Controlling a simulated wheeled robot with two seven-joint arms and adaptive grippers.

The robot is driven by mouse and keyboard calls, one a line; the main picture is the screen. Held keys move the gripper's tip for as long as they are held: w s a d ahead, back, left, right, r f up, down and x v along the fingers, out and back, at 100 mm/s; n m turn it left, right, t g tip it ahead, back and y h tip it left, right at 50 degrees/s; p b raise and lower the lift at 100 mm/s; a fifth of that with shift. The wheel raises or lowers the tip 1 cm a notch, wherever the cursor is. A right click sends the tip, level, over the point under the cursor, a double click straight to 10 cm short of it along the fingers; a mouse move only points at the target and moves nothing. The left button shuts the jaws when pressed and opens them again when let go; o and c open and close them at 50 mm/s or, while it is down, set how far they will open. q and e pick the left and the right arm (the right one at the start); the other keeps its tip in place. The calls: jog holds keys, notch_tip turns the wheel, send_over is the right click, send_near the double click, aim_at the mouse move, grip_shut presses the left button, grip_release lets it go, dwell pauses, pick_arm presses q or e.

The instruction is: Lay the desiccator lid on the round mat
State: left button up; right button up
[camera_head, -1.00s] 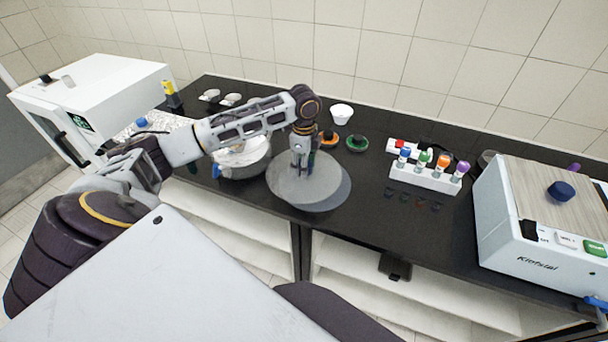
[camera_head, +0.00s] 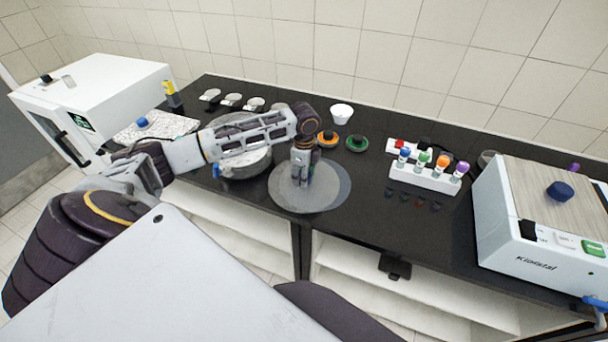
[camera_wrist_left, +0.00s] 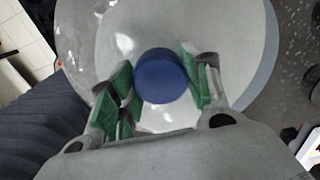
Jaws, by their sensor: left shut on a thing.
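The desiccator lid is a clear round disc (camera_head: 289,196) with a blue knob (camera_wrist_left: 165,76). My left gripper (camera_head: 302,178) points down and is shut on the knob, which sits between the green finger pads (camera_wrist_left: 160,88) in the left wrist view. The lid is over the round grey mat (camera_head: 341,187), offset a little to the left, so the mat's right rim shows beyond it; the mat's rim also shows in the left wrist view (camera_wrist_left: 268,60). I cannot tell whether the lid touches the mat. My right gripper is in neither view.
The desiccator bowl (camera_head: 246,167) stands left of the mat, partly behind my left arm. Orange (camera_head: 327,138) and green (camera_head: 357,143) round items lie behind the mat. A rack of capped tubes (camera_head: 425,178) and a white machine (camera_head: 540,225) stand to the right.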

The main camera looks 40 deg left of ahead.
pick_arm(q)
jog(key=o, duration=1.3)
jog(key=shift+f, duration=0.1)
notch_tip(320, 180, up, 12)
jog(key=shift+r+b, duration=0.1)
jog(key=shift+b, duration=0.45)
